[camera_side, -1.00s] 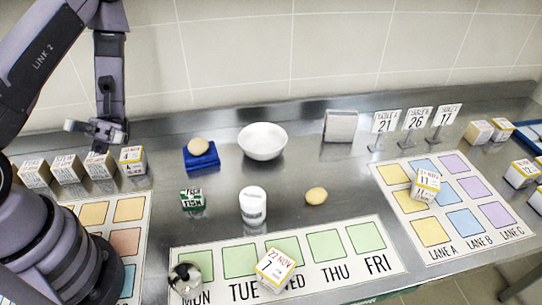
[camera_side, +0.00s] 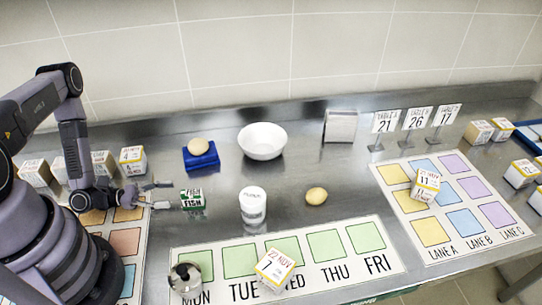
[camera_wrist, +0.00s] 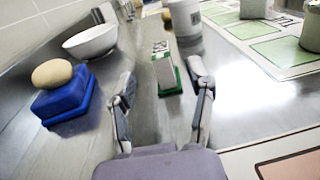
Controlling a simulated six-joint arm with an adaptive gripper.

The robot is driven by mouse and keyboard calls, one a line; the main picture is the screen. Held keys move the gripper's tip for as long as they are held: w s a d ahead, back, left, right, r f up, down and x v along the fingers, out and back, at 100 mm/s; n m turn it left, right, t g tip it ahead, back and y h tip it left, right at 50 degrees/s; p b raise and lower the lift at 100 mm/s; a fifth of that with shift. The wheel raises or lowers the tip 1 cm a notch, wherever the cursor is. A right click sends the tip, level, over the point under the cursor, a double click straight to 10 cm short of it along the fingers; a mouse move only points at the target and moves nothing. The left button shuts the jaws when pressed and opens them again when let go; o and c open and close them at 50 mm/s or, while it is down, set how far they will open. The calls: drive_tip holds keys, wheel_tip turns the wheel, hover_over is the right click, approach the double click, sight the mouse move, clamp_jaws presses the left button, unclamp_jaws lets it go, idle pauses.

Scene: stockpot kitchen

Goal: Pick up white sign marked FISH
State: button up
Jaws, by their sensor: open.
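The FISH sign (camera_side: 192,198) is a small white block with green edges and dark lettering, upright on the steel counter left of the white tub. In the wrist view the sign (camera_wrist: 164,72) stands on its green base, straight ahead between and beyond my fingertips. My gripper (camera_side: 164,195) is low over the counter, just left of the sign, with its fingers pointing at it. In the wrist view my gripper (camera_wrist: 162,85) has its fingers spread wide with nothing between them.
A blue block (camera_side: 201,157) with a potato-like item on it and a white bowl (camera_side: 262,141) stand behind. A white tub (camera_side: 253,205) is right of the sign. The weekday mat (camera_side: 330,270) lies in front. Bare counter surrounds the sign.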

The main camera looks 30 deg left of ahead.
sight(193, 198)
drive_tip(key=x, duration=0.4)
clamp_jaws()
idle(0.4)
